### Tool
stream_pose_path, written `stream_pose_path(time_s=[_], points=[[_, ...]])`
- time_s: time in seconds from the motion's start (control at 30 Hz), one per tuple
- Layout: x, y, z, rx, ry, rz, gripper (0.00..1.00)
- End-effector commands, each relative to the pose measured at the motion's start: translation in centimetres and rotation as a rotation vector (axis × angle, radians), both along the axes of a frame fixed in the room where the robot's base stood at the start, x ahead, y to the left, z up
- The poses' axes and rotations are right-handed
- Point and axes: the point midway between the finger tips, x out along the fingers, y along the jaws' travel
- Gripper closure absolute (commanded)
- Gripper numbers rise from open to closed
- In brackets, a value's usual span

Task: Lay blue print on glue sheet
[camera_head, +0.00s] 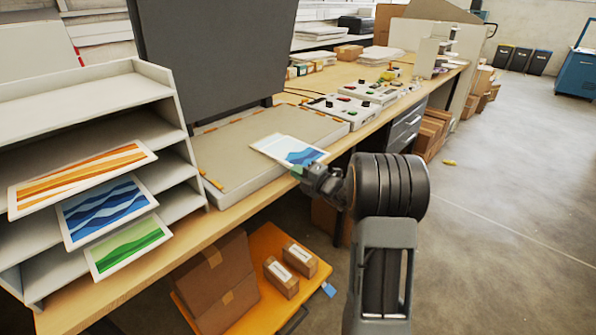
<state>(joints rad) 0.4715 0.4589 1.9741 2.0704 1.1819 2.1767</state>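A pale sheet with a blue wave picture (303,156) is over the flat beige bed (240,160) of the machine. Its left part is plain whitish; I cannot tell whether this is one sheet or a print over a glue sheet. My gripper (299,171) is at the near right edge of this sheet, at the bed's front edge. The fingers are small and partly hidden, so I cannot tell whether they are shut on the sheet. Another blue print (104,209) sticks out of the white shelf rack (92,87) at left.
An orange print (82,178) and a green print (128,246) stick out of the rack too. A dark upright panel (215,50) stands behind the bed. Control boxes (342,107) are further along the wooden bench. Cartons (281,277) sit on an orange platform below. The floor at right is mostly clear.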

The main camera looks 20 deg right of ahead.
Motion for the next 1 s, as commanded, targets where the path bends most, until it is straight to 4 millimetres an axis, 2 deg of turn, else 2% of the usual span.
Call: stream_pose_path(time_s=[0.1,0.2,0.43,0.77,1.0], points=[[0.0,0.0,0.0,0.0,-0.001,0.0,1.0],[0.0,0.0,0.0,0.0,-0.001,0.0,0.88],[0.0,0.0,0.0,0.0,-0.001,0.0,0.67],[-0.6,-0.4,0.0,0.0,0.0,-0.002,0.67],[-4.4,-2.4,0.0,0.0,0.0,-0.006,0.67]])
